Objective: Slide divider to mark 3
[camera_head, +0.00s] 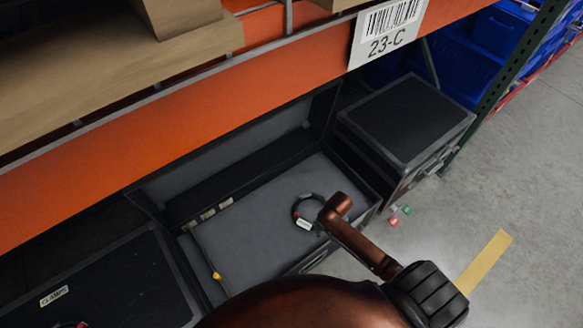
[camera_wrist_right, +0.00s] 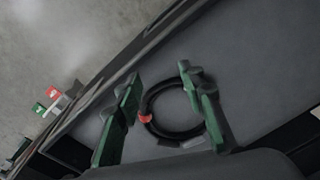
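An open dark case with a grey lining (camera_head: 255,245) lies below the shelf. A thin divider edge with a yellow tab (camera_head: 216,275) shows near its left end. Small pale labels (camera_head: 208,214) run along the inner back wall; I cannot read their numbers. A black cable coil (camera_head: 296,211) with a red part and white tag lies in the case, and also shows in the right wrist view (camera_wrist_right: 163,133). My right gripper (camera_wrist_right: 160,75) has its green fingers spread, with the coil seen between and behind them; contact is unclear. My left gripper is out of view.
An orange shelf beam (camera_head: 160,110) with a 23-C label (camera_head: 384,45) crosses above the case. A closed dark case (camera_head: 410,115) stands right, another (camera_head: 110,285) left. Small red and green items (camera_head: 394,221) lie on the floor. Open floor lies at right.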

